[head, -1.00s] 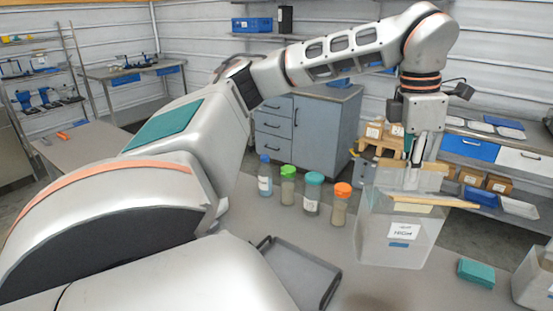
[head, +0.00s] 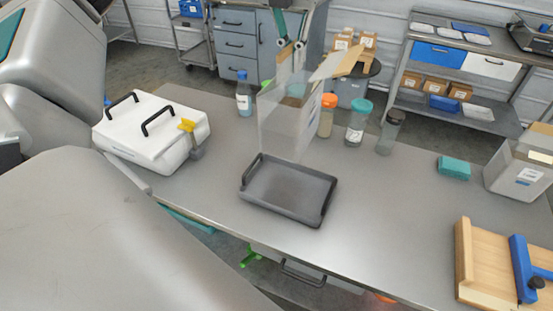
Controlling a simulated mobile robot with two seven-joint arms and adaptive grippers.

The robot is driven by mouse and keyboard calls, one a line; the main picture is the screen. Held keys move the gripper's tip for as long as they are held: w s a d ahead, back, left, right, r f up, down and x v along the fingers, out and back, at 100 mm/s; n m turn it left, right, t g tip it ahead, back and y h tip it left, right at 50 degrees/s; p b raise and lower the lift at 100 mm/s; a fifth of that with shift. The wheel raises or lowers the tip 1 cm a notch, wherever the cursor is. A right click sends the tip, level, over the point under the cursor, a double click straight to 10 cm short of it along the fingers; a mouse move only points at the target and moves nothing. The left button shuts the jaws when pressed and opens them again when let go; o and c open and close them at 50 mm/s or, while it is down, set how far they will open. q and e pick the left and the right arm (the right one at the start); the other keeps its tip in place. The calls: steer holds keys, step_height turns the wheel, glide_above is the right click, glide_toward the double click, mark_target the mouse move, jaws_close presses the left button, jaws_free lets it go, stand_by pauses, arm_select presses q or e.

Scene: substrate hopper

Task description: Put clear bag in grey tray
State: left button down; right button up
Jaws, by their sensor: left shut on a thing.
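I cannot tell whether the bag touches the tray. The tray is shallow, dark-rimmed and empty, on the table's middle. My right gripper is not in view.
Bottles and jars (head: 357,124) stand behind and right of the bag. A white case (head: 140,135) with black handles is left. A teal block (head: 453,168), a labelled clear bin (head: 519,172) and a wooden board (head: 478,275) are right. The table between tray and board is clear.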

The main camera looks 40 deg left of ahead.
arm_select(q)
step_height(320, 180, down, 14)
steer(key=shift+f+b, duration=0.2)
steer(key=shift+b, duration=0.15)
steer(key=shift+f, duration=2.7)
steer(key=shift+f, duration=0.15)
steer(key=c, duration=2.2)
jaws_free()
steer(key=shift+c, duration=0.2)
